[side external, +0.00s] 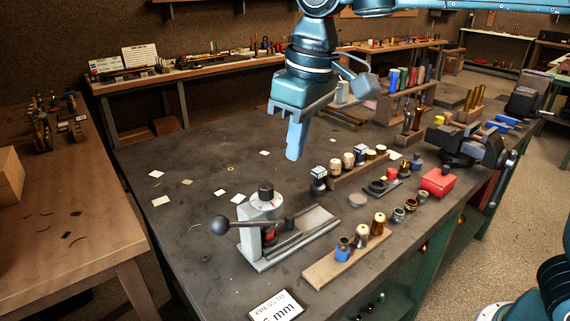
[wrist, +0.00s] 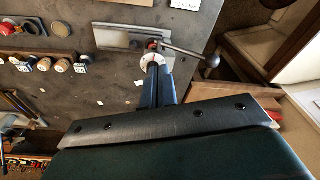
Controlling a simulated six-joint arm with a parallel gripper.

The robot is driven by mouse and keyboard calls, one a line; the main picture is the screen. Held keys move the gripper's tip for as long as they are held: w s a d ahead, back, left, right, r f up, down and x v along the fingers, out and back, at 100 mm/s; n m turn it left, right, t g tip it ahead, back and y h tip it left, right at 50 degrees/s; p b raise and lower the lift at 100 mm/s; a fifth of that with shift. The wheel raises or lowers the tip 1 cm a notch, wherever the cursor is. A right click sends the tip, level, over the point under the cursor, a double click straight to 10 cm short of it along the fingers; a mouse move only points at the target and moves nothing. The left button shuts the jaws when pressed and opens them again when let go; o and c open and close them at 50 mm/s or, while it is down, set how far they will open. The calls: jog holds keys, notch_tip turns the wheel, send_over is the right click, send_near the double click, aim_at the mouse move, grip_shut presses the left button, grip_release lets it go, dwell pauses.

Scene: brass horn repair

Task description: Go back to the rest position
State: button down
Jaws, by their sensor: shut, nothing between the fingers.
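My gripper (side external: 294,143) hangs above the dark workbench (side external: 200,165) in the side view, its blue fingers pointing down and shut with nothing between them. In the wrist view the fingers (wrist: 156,88) lie together, pointing toward the press. The lever press (side external: 262,215) stands on the bench below my gripper, apart from it, with a black ball handle out to the left. It also shows in the wrist view (wrist: 152,60), partly behind the fingertips.
A wooden rack (side external: 345,262) of small cylinders stands right of the press, and another rack (side external: 355,172) behind it. A red box (side external: 438,181) and a vise (side external: 470,145) are at the right. A sign (side external: 275,306) is at the front. Bench space left of the press holds only scraps.

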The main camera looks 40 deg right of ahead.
jog(key=s+d+m+t, duration=0.2)
jog(key=s+d, duration=0.8)
jog(key=d, duration=0.3)
jog(key=s+d+f+m+t, duration=0.1)
jog(key=s+d+f, duration=0.1)
jog(key=s, duration=0.3)
jog(key=s+d+f+m+t, duration=0.1)
jog(key=s+d+f, duration=0.2)
jog(key=s+d, duration=0.1)
jog(key=shift+s+f+h, duration=0.25)
jog(key=shift+s+h, duration=0.15)
jog(key=shift+s, duration=0.4)
